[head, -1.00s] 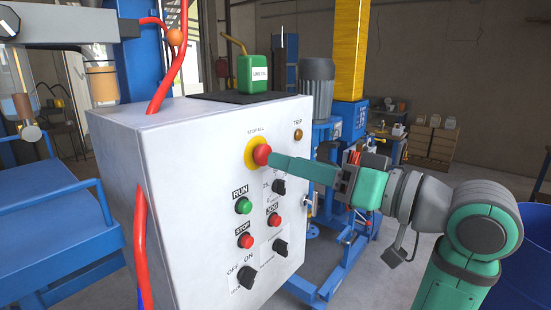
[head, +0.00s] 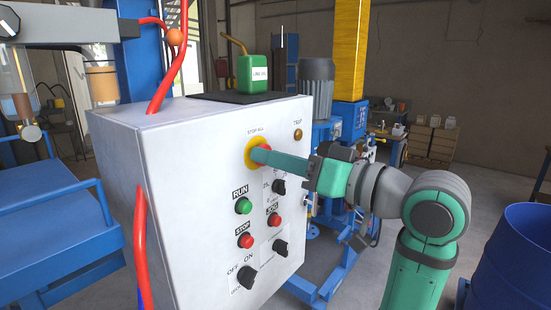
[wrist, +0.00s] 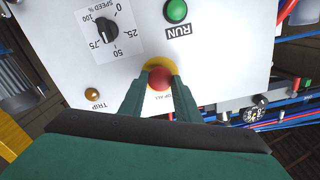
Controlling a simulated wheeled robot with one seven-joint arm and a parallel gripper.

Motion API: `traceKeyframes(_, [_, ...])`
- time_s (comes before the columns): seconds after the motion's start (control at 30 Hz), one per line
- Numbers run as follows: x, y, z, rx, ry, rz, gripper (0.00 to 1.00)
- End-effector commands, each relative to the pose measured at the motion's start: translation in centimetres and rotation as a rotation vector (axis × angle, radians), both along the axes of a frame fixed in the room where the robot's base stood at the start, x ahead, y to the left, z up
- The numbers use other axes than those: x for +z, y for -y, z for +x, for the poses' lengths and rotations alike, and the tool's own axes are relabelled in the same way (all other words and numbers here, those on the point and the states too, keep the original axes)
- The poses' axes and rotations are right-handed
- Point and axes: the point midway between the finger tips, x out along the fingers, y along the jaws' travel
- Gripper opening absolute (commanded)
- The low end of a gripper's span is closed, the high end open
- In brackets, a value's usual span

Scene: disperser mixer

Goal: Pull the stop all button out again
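The stop all button is a red mushroom head (wrist: 160,78) on a yellow collar (head: 250,149), high on the front of the white control box (head: 190,135). In the head view my gripper's (head: 262,154) green fingers reach in from the right and cover most of the red head. In the wrist view the fingers of my gripper (wrist: 161,80) stand one on each side of the red head, with their tips at the collar. The red head fills the gap between them. I cannot tell whether they press on it.
Below are the green RUN button (head: 243,206), red STOP button (head: 246,241), red JOG button (head: 274,220) and black knobs (head: 247,277). The amber TRIP lamp (head: 298,135) is at upper right. A green can (head: 252,73) stands on the box. A blue drum (head: 515,255) stands right.

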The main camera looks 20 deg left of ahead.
Motion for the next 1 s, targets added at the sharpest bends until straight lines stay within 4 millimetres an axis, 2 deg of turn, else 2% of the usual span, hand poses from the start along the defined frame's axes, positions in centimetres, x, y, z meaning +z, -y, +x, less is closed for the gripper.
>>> traceKeyframes(0.17, [0.0,1.3,-0.4,-0.002,0.000,0.000,0.00])
traceKeyframes(0.4, [0.0,1.3,-0.4,-0.001,0.000,0.000,0.00])
traceKeyframes(0.43, [0.0,1.3,-0.4,-0.001,0.000,0.001,0.37])
traceKeyframes(0.5, [0.0,1.3,-0.4,-0.001,0.000,0.001,0.49])
traceKeyframes(0.83, [0.0,1.5,-0.5,-0.001,0.000,0.000,0.49])
traceKeyframes(1.0, [0.0,3.3,-1.1,-0.003,0.000,0.000,0.49])
